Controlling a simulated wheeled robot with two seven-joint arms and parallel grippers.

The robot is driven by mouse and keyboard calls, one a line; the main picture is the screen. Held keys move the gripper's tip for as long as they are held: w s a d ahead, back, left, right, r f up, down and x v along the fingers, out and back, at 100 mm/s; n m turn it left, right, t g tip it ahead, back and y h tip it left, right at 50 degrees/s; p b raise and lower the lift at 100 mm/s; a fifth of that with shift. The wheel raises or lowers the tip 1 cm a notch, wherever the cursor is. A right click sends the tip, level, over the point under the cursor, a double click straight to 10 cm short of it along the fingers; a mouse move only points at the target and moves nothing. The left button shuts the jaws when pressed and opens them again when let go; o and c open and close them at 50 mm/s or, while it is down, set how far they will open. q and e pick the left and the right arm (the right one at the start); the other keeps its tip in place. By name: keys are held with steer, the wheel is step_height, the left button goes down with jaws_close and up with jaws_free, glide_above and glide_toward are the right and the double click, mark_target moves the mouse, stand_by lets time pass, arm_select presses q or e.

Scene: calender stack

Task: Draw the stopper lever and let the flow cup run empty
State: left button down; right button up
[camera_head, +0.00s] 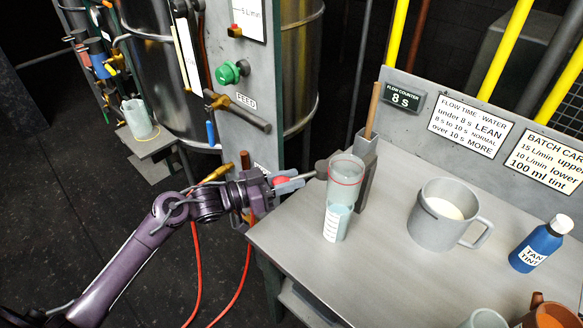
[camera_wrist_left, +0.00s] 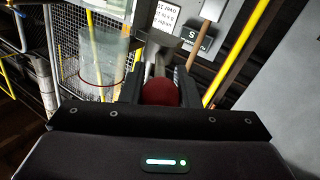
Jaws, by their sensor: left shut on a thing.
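The flow cup (camera_head: 346,171) is a clear cup with a red ring line, held on a grey stand at the bench's left edge. A clear measuring glass (camera_head: 337,223) with a white scale stands directly below it and looks pale blue. The stopper lever (camera_head: 305,175) reaches left from the cup and ends in a red ball knob (camera_head: 282,181). My left gripper (camera_head: 284,184) is shut on this knob, which also shows between the fingers in the left wrist view (camera_wrist_left: 160,92). I cannot tell whether liquid is running. My right gripper is out of view.
A flow counter (camera_head: 403,99) on the back panel reads 8 s. A grey mug (camera_head: 438,225) with pale liquid and a blue tan tint bottle (camera_head: 540,243) stand to the right. The feed valve handle (camera_head: 238,112) is on the panel above my left arm.

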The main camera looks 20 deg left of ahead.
arm_select(q)
steer(key=shift+s+d+r+n+t+y+p, duration=0.1)
steer(key=shift+s+d+n+t+y+p, duration=0.35)
steer(key=shift+n+t+y+p, duration=0.5)
steer(key=shift+s+d+f+n+t+y+p, duration=0.1)
steer(key=shift+s+d+n+t+y+p, duration=0.25)
steer(key=shift+d+n+t+y+p, duration=0.55)
steer(key=shift+s+d+r+n+t+y+p, duration=0.15)
steer(key=shift+s+n+t+y+p, duration=0.4)
steer(key=shift+y+p, duration=0.7)
steer(key=shift+w, duration=0.15)
steer(key=c, duration=1.1)
jaws_free()
steer(key=shift+d, duration=0.1)
steer(key=v, duration=0.7)
steer(key=shift+s+b, duration=0.35)
steer(key=shift+b, duration=0.1)
